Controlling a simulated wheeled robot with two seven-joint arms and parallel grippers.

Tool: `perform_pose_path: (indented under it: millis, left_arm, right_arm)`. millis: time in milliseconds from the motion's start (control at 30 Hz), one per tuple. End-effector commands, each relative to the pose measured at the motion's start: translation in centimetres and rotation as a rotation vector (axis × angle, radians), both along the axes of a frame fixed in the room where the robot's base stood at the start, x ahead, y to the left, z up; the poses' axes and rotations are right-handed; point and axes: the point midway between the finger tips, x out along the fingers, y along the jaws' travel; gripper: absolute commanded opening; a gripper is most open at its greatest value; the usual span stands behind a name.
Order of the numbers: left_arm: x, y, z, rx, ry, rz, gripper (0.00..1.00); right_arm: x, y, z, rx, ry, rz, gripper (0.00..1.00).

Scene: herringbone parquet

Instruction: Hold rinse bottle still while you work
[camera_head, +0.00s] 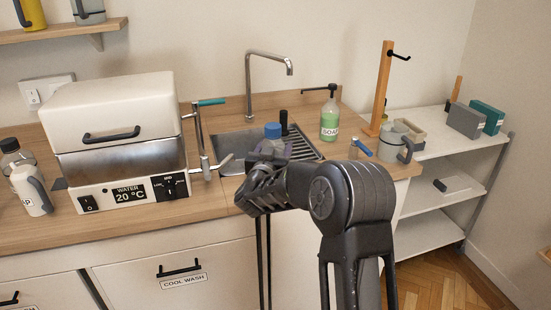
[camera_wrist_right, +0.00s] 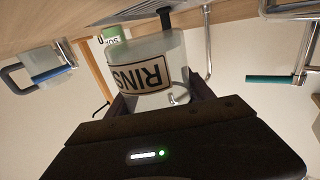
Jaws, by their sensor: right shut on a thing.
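The rinse bottle (camera_wrist_right: 150,50) is a pale translucent bottle with a label reading "RINS", upside down in the right wrist view. I cannot tell whether the bottle's base touches anything. My left gripper is in neither view.
A white water bath (camera_head: 115,100) stands left of the sink (camera_head: 228,145). A faucet (camera_head: 248,85), a green soap bottle (camera_head: 329,122) and a wooden stand (camera_head: 381,90) are behind. A grey jug (camera_head: 395,140) is at right. Bare counter (camera_head: 215,205) lies in front.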

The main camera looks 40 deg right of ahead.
Motion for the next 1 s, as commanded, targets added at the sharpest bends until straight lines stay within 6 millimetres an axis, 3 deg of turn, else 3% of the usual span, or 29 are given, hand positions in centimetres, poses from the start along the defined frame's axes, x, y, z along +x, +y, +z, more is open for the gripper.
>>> perform_pose_path:
  millis: [100,300,967,1000]
  left_arm:
    - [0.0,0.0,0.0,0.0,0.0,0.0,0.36]
    - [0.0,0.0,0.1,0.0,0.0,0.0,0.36]
    - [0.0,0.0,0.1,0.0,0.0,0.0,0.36]
    - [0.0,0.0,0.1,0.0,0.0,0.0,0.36]
  right_arm:
    - [0.0,0.0,2.8,-0.001,-0.008,0.0,0.06]
    - [0.0,0.0,5.6,-0.002,-0.004,-0.001,0.06]
    - [0.0,0.0,6.0,-0.001,-0.002,0.0,0.06]
    - [0.0,0.0,6.0,-0.001,-0.002,0.0,0.57]
